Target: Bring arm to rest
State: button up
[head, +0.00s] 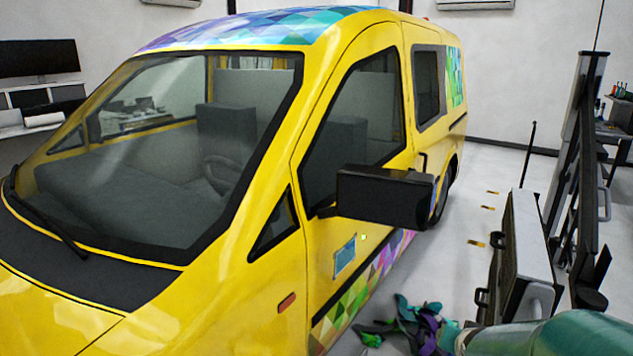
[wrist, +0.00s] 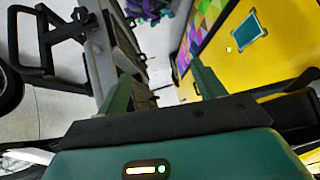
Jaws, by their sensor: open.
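My arm (head: 548,335) shows as a green link at the lower right edge of the head view. Its end is out of that frame. In the wrist view my gripper (wrist: 162,80) has its two green fingers apart, with only background floor visible between them. The yellow van (head: 375,255) fills most of the head view and shows on the right of the wrist view (wrist: 262,70). A small blue-green rectangular patch (head: 345,256) sits on its door, and it also shows in the wrist view (wrist: 247,31).
The van's black side mirror (head: 385,196) sticks out towards my arm's side. A pile of coloured wrap scraps (head: 420,325) lies on the floor beside the van. A grey case-like cart (head: 522,255) and dark frames (head: 580,150) stand at the right. Pale floor (head: 480,190) lies between.

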jog(key=s+a+r+n+g+y, duration=0.1)
jog(key=s+a+r+n, duration=0.2)
jog(key=s+a+r, duration=0.3)
jog(key=s+a+r+n+g+y, duration=0.1)
jog(key=s+a+r, duration=0.5)
jog(key=s, duration=0.8)
jog(key=a+n+g, duration=0.1)
jog(key=a, duration=0.2)
jog(key=shift+r+n+y, duration=0.25)
jog(key=shift+n+y, duration=0.05)
jog(key=shift+n, duration=0.1)
jog(key=c, duration=0.7)
jog(key=shift+w+d, duration=0.1)
jog(key=shift+d, duration=0.1)
